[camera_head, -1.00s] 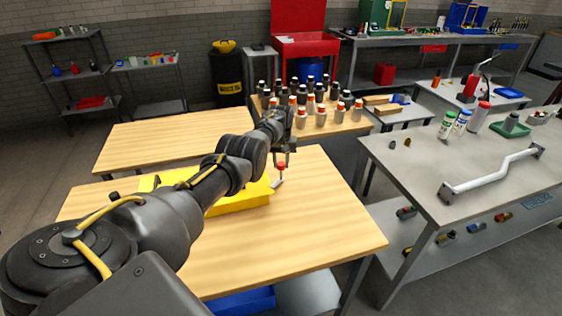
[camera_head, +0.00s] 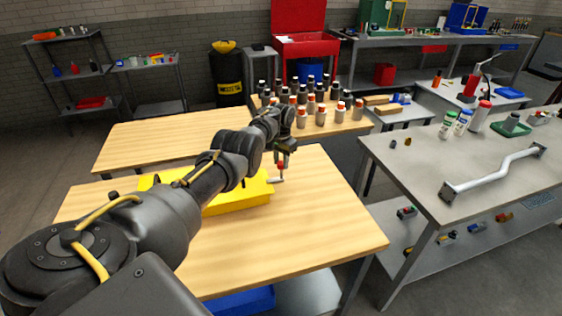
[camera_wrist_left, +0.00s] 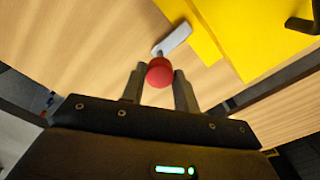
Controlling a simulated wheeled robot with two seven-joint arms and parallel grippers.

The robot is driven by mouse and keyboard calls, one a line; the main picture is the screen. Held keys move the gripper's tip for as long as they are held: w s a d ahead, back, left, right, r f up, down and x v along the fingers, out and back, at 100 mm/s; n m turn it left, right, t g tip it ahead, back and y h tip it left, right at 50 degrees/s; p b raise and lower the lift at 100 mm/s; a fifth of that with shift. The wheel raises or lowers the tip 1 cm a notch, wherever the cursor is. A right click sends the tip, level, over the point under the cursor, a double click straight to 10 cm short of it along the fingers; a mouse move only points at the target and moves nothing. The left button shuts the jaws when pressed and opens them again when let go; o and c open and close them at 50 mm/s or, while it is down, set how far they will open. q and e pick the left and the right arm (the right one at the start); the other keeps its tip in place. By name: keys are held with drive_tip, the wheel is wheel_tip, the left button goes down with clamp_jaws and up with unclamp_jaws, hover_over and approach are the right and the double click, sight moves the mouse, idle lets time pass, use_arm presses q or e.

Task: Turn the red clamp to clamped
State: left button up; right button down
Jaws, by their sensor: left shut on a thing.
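The red clamp shows a red handle (camera_head: 281,165) and a grey metal arm (camera_head: 276,181) at the right end of the yellow chassis (camera_head: 240,200). My left gripper (camera_head: 283,157) points down at the handle and is shut on it. In the left wrist view the round red knob (camera_wrist_left: 159,71) sits between the two fingers. The clamp's metal arm (camera_wrist_left: 173,38) extends beyond it towards the yellow part (camera_wrist_left: 205,30). My left arm hides part of the chassis in the head view. My right gripper is not in view.
The wooden table (camera_head: 310,225) is bare in front and to the right of the chassis. Several bottles (camera_head: 312,105) stand on a wooden table behind. A grey workbench (camera_head: 420,165) with a bent metal bar (camera_head: 495,173) is to the right.

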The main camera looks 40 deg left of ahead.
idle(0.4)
use_arm(q)
drive_tip(key=o, duration=1)
drive_tip(key=shift+r, duration=0.3)
wheel_tip(320, 180, up, 3)
drive_tip(key=shift+f+p, duration=0.15)
drive_tip(key=shift+p, duration=0.85)
wheel_tip(320, 180, up, 8)
drive_tip(key=shift+f, duration=0.25)
